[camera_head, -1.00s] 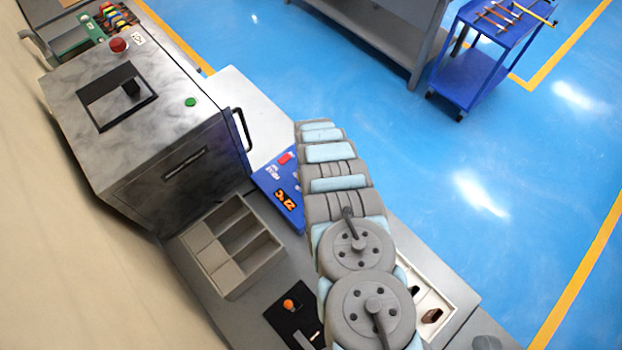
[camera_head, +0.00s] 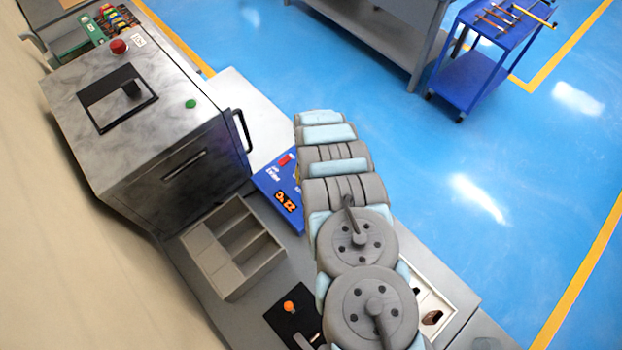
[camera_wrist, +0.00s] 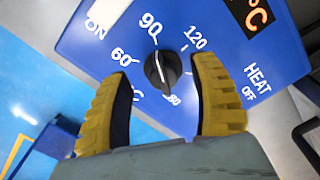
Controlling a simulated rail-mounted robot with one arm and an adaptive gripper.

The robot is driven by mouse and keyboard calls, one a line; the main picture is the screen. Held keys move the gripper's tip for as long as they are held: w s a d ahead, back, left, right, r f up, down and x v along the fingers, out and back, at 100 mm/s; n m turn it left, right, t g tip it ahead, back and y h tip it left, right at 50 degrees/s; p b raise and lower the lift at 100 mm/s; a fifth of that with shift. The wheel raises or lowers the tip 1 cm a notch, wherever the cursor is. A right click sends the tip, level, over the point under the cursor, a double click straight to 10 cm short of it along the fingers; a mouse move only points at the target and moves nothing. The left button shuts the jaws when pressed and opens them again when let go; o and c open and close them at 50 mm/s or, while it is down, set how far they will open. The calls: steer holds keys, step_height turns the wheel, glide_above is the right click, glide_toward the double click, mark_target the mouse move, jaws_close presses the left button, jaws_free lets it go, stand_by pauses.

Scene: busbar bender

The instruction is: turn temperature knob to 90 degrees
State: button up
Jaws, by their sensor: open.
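The temperature knob (camera_wrist: 163,70) is small, round and black, on a blue control panel (camera_wrist: 95,40) in the wrist view. A white line runs across it, with its lower end toward the bottom of the panel; which end is the pointer is hard to tell. White marks 60, 90 and 120 curve around its upper side, with 90 just above it. My gripper (camera_wrist: 160,75) is open, its two yellow fingers on either side of the knob with gaps. In the head view the blue panel (camera_head: 272,183) is partly hidden by my arm, and the knob does not show.
An orange temperature display (camera_head: 286,202) sits on the panel. A grey oven-like box (camera_head: 150,125) with a black handle stands to the left. A grey divided tray (camera_head: 205,262) lies below it.

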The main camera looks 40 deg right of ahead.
steer(key=shift+r, duration=4.65)
